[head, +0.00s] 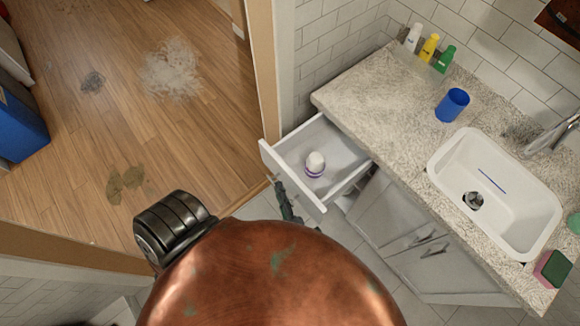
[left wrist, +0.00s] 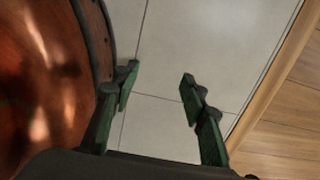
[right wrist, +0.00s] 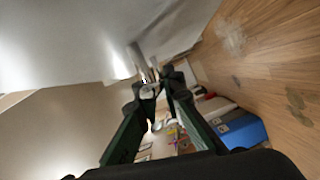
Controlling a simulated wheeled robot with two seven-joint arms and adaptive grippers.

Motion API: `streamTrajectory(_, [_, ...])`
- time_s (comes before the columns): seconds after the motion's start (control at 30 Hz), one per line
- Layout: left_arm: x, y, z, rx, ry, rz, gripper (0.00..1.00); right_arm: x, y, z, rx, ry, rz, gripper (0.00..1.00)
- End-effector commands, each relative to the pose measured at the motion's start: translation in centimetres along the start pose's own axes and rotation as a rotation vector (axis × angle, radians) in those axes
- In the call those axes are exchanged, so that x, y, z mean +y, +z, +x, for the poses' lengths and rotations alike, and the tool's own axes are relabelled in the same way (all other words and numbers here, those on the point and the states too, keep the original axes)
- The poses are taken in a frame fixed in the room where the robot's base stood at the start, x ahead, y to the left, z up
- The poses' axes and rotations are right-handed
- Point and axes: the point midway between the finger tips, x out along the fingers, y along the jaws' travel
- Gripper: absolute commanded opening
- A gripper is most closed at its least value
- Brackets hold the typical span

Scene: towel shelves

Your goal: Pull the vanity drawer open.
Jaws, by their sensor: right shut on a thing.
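The white vanity drawer (head: 292,180) stands out from the cabinet under the stone counter, and its inside shows. A white container with a purple band (head: 315,164) stands in it. My right gripper (head: 281,187) is at the outer side of the drawer front, partly hidden by my copper-coloured body. In the right wrist view my right gripper (right wrist: 156,84) is shut on the metal drawer handle (right wrist: 145,66). My left gripper (left wrist: 157,83) is open and empty above the tiled floor in the left wrist view; the head view does not show it.
The counter (head: 375,95) holds several bottles, a blue cup (head: 452,105), a white sink (head: 495,190) and a sponge (head: 551,269). Cabinet doors (head: 425,255) are shut below. A door frame (head: 266,80) stands left of the drawer, with open wooden floor (head: 130,130) beyond.

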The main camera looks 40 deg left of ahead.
Motion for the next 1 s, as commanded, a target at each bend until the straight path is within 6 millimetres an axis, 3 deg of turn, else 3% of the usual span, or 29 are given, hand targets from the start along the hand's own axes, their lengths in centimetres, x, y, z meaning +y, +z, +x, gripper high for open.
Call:
streamTrajectory(0.2, [-0.1, -2.1, 0.0, 0.027, -0.001, 0.004, 0.4, -0.2, -0.2, -0.1, 0.002, -0.003, 0.0, 0.0])
streamTrajectory(0.4, [-0.1, -1.9, 0.0, 0.025, -0.001, 0.003, 0.4, -0.2, -0.2, -0.1, 0.001, -0.003, 0.0, 0.0])
streamTrajectory(0.43, [-0.1, -1.8, 0.0, 0.023, -0.001, 0.003, 0.4, -0.2, -0.2, -0.1, 0.001, -0.003, 0.0, 0.1])
streamTrajectory(0.67, [0.0, -0.8, 0.0, 0.011, 0.0, 0.001, 0.4, -0.1, -0.2, -0.1, 0.0, -0.002, 0.0, 0.26])
streamTrajectory(1.0, [-0.1, -0.8, 0.0, 0.012, -0.001, 0.001, 0.4, -0.1, -0.2, -0.5, 0.0, -0.001, 0.0, 0.26])
